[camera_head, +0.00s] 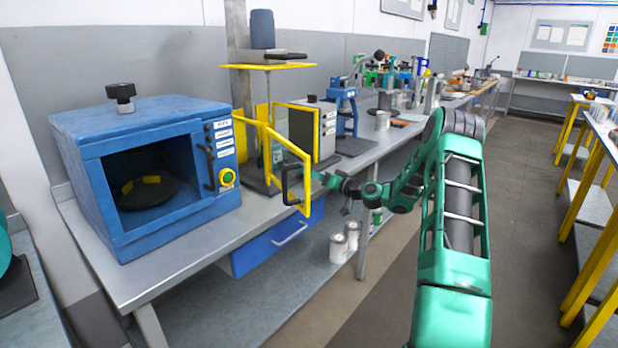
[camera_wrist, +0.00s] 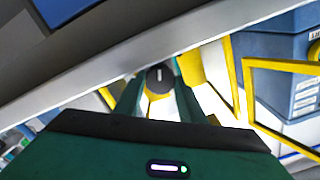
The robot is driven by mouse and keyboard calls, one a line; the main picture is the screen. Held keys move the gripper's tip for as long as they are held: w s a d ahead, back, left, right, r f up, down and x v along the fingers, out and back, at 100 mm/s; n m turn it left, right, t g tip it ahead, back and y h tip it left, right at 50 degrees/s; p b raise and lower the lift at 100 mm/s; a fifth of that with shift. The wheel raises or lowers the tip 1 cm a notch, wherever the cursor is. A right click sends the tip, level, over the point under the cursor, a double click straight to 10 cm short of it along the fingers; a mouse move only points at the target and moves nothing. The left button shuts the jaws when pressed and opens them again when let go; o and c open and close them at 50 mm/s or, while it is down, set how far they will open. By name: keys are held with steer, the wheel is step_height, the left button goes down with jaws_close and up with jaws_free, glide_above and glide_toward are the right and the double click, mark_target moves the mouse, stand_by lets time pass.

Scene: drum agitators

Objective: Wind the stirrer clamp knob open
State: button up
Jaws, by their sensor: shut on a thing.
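A dark round knob (camera_wrist: 159,76) with a white index line sits between the two green fingers of my gripper (camera_wrist: 159,82) in the wrist view. The fingers are shut on it, one on each side. A yellow part shows just below the knob. In the head view my gripper (camera_head: 318,177) is small, at the end of the arm, close to the right edge of an open yellow-framed door. The knob cannot be made out there. The tall stirrer stand (camera_head: 268,66), with a yellow top plate and a dark blue motor (camera_head: 262,28), stands behind that door.
The yellow-framed door (camera_head: 306,160) with a black handle (camera_head: 288,184) juts over the bench edge beside my gripper. A blue oven-like box (camera_head: 150,170) stands at left on the grey bench (camera_head: 170,262). Paint cans (camera_head: 338,248) sit below. The aisle floor at right is clear.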

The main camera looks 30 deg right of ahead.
steer(key=shift+f, duration=0.3)
steer(key=o, duration=1)
steer(key=shift+o, duration=0.2)
steer(key=shift+r, duration=0.1)
steer(key=v, duration=1)
steer(key=shift+s, duration=0.3)
steer(key=shift+d, duration=0.15)
